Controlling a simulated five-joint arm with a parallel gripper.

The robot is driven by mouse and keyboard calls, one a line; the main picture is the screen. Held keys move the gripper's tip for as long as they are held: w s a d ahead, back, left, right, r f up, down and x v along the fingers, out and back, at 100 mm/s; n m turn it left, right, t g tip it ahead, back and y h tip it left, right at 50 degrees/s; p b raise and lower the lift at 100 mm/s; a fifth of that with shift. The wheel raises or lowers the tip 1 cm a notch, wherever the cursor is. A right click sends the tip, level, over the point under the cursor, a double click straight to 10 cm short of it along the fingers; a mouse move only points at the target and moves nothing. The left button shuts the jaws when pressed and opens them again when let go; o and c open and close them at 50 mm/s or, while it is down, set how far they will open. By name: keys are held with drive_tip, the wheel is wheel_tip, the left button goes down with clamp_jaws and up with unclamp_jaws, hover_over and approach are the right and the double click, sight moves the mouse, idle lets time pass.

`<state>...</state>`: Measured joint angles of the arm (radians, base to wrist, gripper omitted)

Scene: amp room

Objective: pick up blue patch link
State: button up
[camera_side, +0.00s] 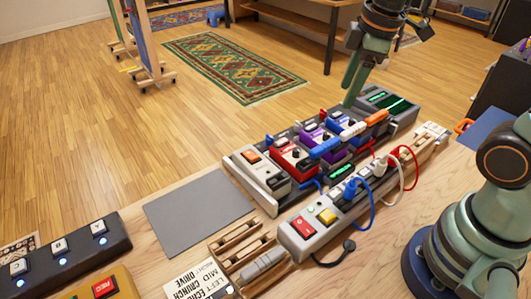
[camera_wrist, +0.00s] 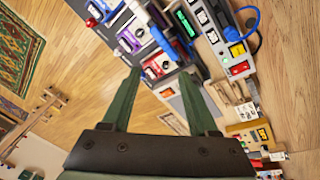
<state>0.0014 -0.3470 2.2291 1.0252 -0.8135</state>
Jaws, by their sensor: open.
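The blue patch link (camera_side: 325,148) lies across the tops of the pedals, beside a white link (camera_side: 350,130) and an orange link (camera_side: 376,117). In the wrist view a blue bar, apparently the same link (camera_wrist: 164,41), lies beyond my fingertips, toward the top of the picture. My gripper (camera_side: 352,91) is above the back end of the pedal row, up and to the right of the blue link in the side view. In the wrist view my gripper (camera_wrist: 158,77) has its two green fingers spread apart, with nothing between them.
Red and purple pedals (camera_side: 291,158) crowd under the links. A grey power strip (camera_side: 300,231) with red, blue and white cables runs in front. A grey mat (camera_side: 198,210) and a wooden rack (camera_side: 243,245) lie to the left. Wood floor is open behind.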

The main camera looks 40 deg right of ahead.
wheel_tip(320, 180, down, 2)
drive_tip(key=w+n+g, duration=0.2)
drive_tip(key=w+n, duration=0.1)
drive_tip(key=n, duration=0.6)
hover_over(326, 144)
drive_tip(key=shift+g, duration=0.3)
wheel_tip(326, 144, down, 8)
drive_tip(key=shift+w+d+f, duration=0.1)
drive_tip(key=shift+w+d, duration=0.05)
drive_tip(key=shift+a+f, duration=0.2)
drive_tip(key=shift+f, duration=2.45)
drive_tip(key=shift+f, duration=0.25)
drive_tip(key=shift+c, duration=0.3)
clamp_jaws()
